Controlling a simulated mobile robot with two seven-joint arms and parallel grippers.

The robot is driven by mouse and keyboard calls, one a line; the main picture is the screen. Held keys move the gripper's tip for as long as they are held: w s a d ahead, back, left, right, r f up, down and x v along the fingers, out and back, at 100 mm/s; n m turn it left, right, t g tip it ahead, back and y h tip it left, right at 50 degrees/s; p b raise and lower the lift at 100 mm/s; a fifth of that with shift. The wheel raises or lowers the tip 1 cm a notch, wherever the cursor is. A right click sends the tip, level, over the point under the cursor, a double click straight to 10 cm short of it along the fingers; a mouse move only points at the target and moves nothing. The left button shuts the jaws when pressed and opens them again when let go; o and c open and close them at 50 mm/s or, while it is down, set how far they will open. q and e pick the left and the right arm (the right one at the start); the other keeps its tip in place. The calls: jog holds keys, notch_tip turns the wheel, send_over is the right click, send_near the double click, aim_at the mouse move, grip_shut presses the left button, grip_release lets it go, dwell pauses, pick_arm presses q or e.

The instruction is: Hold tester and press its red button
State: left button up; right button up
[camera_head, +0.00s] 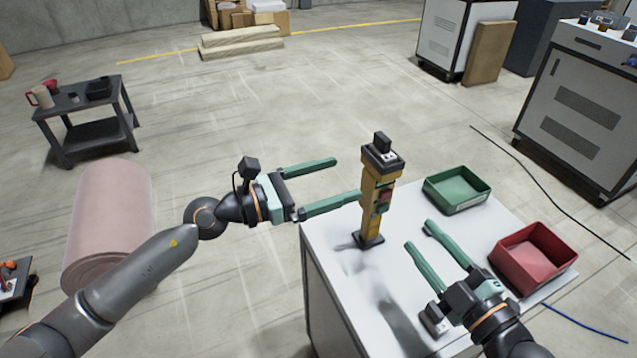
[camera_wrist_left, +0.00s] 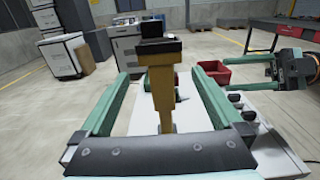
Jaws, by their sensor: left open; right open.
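The tester is a tall yellow post (camera_head: 372,208) with a dark foot and a dark head, standing upright on the white cabinet top. Its red button (camera_head: 385,195) shows on its right side, with a green patch just below. My left gripper (camera_head: 348,178) is open to the left of the tester, its fingers pointing toward it. In the left wrist view the tester (camera_wrist_left: 165,90) stands upright between the two spread fingers, and I cannot tell whether they touch it. My right gripper (camera_head: 418,236) is open and empty over the cabinet, to the right of the tester's foot.
A green bin (camera_head: 457,203) and a red bin (camera_head: 522,278) stand on the right of the white cabinet top (camera_head: 335,243). A pink roll (camera_head: 112,215) and a small dark table (camera_head: 85,110) stand on the floor at left.

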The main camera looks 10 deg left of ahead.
aim_at(370, 170)
pick_arm(q)
jog(key=x, duration=0.9)
jog(key=shift+w+d, duration=0.2)
jog(key=shift+d, duration=0.05)
grip_shut()
pick_arm(e)
grip_shut()
dwell(1.3)
dwell(1.3)
